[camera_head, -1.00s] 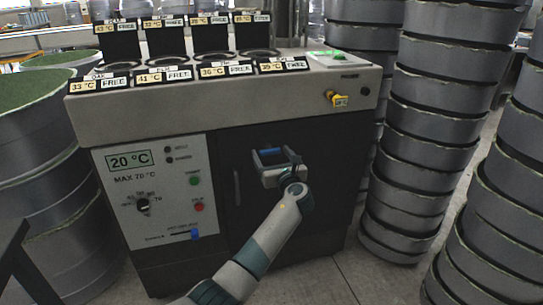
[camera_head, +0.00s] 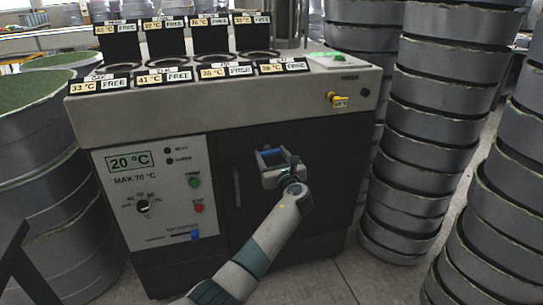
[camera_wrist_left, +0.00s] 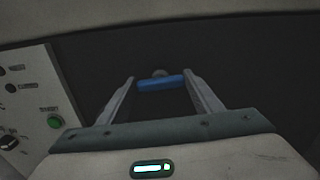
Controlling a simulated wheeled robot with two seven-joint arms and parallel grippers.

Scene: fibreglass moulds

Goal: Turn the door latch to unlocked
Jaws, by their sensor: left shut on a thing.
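The door latch is a blue bar (camera_head: 271,154) on the dark cabinet door (camera_head: 330,190), below the grey counter front. In the left wrist view the blue bar (camera_wrist_left: 160,84) lies level across the picture, with a small round grey pivot behind it. My left gripper (camera_head: 276,158) reaches up to the door and is shut on the bar. In the left wrist view its fingertips (camera_wrist_left: 160,80) are at the two ends of the bar. Lock markings cannot be made out. My right gripper is not in view.
Left of the door is a light control panel (camera_head: 158,190) with a dial, a green and a red button and a blue slider. A yellow knob (camera_head: 337,98) sits at the upper right. Stacked grey round moulds (camera_head: 420,150) stand close on the right. A vertical handle (camera_head: 237,187) is on the door.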

